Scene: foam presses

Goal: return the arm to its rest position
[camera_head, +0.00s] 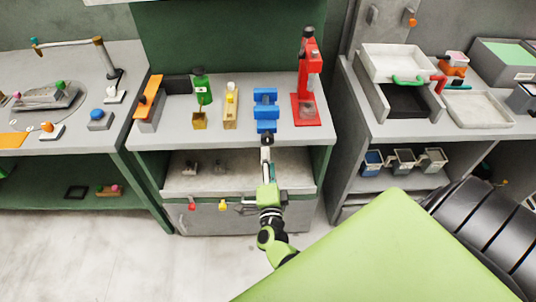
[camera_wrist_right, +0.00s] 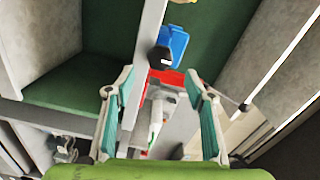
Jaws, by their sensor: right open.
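My right arm reaches forward from the lower middle of the head view, its green links showing. My right gripper (camera_head: 268,165) is in front of the middle bench, just below the blue press (camera_head: 265,105). In the right wrist view my right gripper (camera_wrist_right: 157,85) has its two teal-padded fingers spread wide, with nothing held between them. The blue press also shows in the wrist view (camera_wrist_right: 174,40), beyond the fingertips, with a black round knob (camera_wrist_right: 160,58) in front of it. Whether a finger touches anything is hard to tell. My left gripper is out of view.
A red press (camera_head: 307,85) stands right of the blue one; a green-topped device (camera_head: 202,88) stands to the left. The bench's open shelf (camera_head: 240,172) lies behind the gripper. White trays (camera_head: 391,62) are on the right bench. Floor at lower left (camera_head: 90,255) is clear.

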